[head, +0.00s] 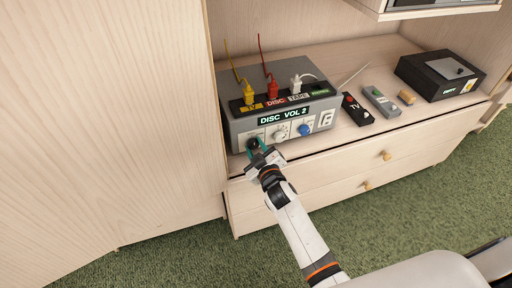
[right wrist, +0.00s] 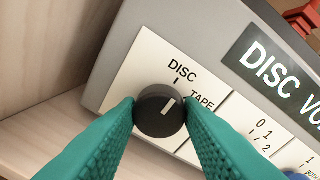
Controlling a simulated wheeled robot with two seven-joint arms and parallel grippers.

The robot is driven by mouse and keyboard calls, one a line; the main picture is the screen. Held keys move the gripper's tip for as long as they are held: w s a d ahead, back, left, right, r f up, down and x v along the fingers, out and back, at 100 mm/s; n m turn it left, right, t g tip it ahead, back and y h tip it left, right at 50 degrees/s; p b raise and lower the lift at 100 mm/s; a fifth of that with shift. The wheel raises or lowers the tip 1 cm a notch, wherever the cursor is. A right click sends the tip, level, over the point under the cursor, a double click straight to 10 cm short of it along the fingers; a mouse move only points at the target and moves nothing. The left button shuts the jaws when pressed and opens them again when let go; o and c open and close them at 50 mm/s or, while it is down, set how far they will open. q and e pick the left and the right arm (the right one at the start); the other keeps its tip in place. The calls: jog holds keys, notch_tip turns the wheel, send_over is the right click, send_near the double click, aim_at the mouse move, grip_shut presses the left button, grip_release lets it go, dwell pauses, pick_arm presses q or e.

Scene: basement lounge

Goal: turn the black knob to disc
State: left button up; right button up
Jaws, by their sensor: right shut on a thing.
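The black knob (right wrist: 157,124) is on the front left of a grey switch box (head: 228,104). The TAPE label (right wrist: 203,102) is to the right of the knob. The box's display (head: 285,115) reads "DISC VOL 2". My right gripper (right wrist: 160,116) is shut on the knob, one teal finger on each side; in the head view it (head: 257,148) largely covers the knob. My left gripper is not in view.
Yellow, red and white plugs (head: 273,88) stand on the box. A white knob (head: 280,135) and a blue knob (head: 305,129) are right of the black one. Remotes (head: 356,110) and a black box (head: 440,76) lie farther right on the cabinet. A tall wooden panel (head: 110,120) stands at left.

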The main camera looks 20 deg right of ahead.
dwell(0.4)
jog(key=o, duration=1)
jog(key=shift+c, duration=0.2)
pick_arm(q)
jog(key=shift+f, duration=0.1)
pick_arm(e)
jog(key=shift+s, duration=0.3)
pick_arm(q)
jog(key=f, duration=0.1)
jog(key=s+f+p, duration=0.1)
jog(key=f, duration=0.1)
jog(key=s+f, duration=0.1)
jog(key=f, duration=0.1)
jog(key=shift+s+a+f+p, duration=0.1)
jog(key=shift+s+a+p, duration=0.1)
jog(key=shift+p, duration=0.2)
pick_arm(e)
jog(key=s+r, duration=0.1)
jog(key=s, duration=1)
jog(key=shift+s+d+r, duration=0.15)
jog(key=shift+r, duration=0.05)
